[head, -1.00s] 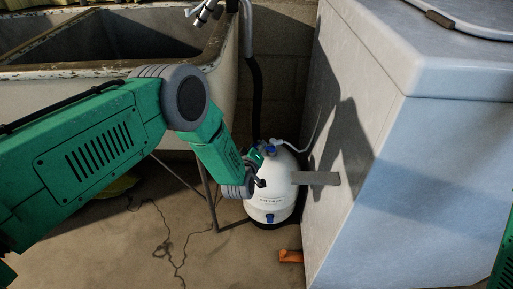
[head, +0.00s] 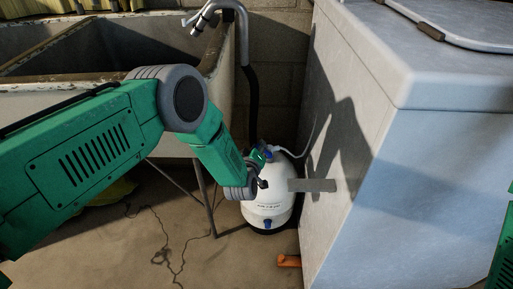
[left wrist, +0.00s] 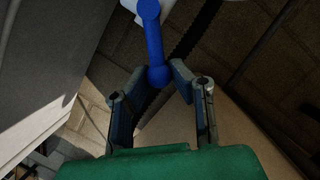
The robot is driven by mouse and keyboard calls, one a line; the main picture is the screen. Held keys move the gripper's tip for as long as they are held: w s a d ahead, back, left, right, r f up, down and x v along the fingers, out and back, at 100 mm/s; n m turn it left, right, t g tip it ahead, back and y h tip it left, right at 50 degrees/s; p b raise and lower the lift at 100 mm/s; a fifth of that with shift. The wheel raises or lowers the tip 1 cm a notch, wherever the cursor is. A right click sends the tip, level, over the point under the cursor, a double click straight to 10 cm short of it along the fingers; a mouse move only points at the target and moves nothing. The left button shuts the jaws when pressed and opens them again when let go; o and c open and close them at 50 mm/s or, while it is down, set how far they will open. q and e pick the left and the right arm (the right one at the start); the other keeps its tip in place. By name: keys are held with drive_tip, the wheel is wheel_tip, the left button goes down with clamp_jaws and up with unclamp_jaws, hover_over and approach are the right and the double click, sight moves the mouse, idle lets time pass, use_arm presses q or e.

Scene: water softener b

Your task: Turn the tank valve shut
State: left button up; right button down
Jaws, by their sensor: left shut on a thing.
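A white tank (head: 268,200) with a dark base stands upright on the floor, in the gap beside the large grey box. The blue tank valve (head: 268,155) shows small at its top in the head view, partly hidden by my left arm. In the left wrist view the blue valve handle (left wrist: 154,35) is a long bar with a round end. My left gripper (left wrist: 158,76) is shut on that round end, with one finger on each side. My right gripper is out of view.
A large grey box (head: 430,170) stands close on the right of the tank. A worn sink (head: 75,85) with a faucet (head: 215,18) is behind on the left. A thin sink leg (head: 203,195) stands near my left arm. An orange piece (head: 288,261) lies on the floor.

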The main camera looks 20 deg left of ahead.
use_arm(q)
drive_tip(key=shift+s+d+f, duration=0.1)
drive_tip(key=shift+s+d, duration=0.05)
drive_tip(key=shift+d, duration=0.05)
drive_tip(key=shift+d+r, duration=0.4)
drive_tip(key=shift+d, duration=0.25)
drive_tip(key=shift+w, duration=0.2)
drive_tip(key=shift+d+r, duration=0.1)
drive_tip(key=shift+d, duration=0.05)
drive_tip(key=shift+o, duration=0.4)
drive_tip(key=shift+w+d+r, duration=0.2)
drive_tip(key=shift+d+r, duration=0.05)
drive_tip(key=shift+d, duration=0.4)
drive_tip(key=o, duration=0.9)
drive_tip(key=shift+o, duration=0.2)
